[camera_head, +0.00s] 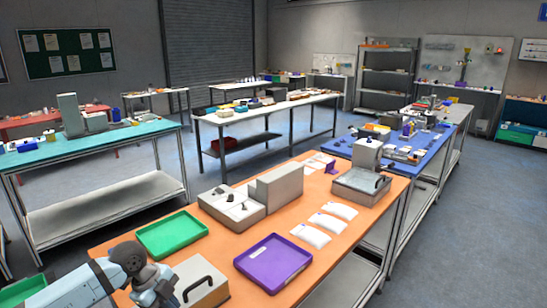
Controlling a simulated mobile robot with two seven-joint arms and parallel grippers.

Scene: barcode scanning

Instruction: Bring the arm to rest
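My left arm (88,283) comes in at the bottom left corner. It bends at a dark grey joint and runs down out of the picture beside a beige box, so its gripper is not visible. My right arm and its gripper are not in view. The orange-topped table (228,246) lies in front of me.
A beige box with a black handle (197,284) stands right beside my arm. A beige stepped unit (258,196) and a grey machine (362,182) stand farther back. A teal table (90,148) and a blue table (395,157) stand beyond. Grey floor (460,250) is open at right.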

